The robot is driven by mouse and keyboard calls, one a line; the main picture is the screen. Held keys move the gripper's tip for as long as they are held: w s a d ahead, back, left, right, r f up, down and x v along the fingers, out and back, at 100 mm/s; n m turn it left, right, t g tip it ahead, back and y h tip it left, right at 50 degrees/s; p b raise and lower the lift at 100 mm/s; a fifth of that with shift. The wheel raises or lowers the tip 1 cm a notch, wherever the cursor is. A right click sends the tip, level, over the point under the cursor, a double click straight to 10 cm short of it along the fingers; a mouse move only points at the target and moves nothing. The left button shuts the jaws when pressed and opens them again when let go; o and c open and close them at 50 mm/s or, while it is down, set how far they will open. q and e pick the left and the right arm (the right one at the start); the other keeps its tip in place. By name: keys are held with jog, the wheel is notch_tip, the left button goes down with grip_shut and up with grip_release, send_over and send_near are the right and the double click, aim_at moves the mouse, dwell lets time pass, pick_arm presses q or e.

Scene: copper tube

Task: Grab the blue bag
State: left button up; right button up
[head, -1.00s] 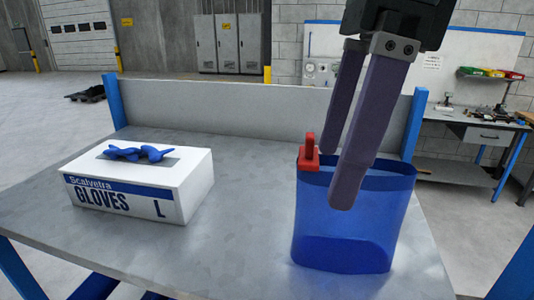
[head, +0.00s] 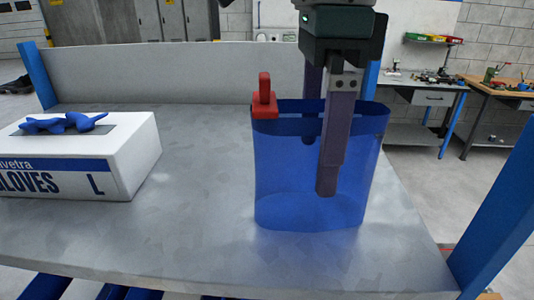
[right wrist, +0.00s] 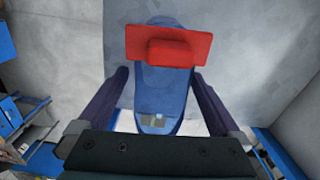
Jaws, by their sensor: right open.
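The blue bag (head: 285,180) is translucent, open-topped and upright on the grey table. A red clip (head: 264,98) sits on its left rim. My right gripper (head: 320,167) points down over the bag, open. One finger is in front of the bag, and the other shows partly through the blue film. In the right wrist view, the bag (right wrist: 165,102) lies between the two spread fingers of the right gripper (right wrist: 160,73), with gaps at the sides. The red clip (right wrist: 168,47) lies across the bag's far end there. My left gripper is not in view.
A white glove box (head: 125,155) with blue gloves (head: 62,123) on top stands at the left of the table (head: 205,230). A grey panel (head: 160,75) rises along the table's back edge. A blue post (head: 500,215) stands at the right. The table between box and bag is clear.

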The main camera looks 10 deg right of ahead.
grip_shut()
dwell(0.8)
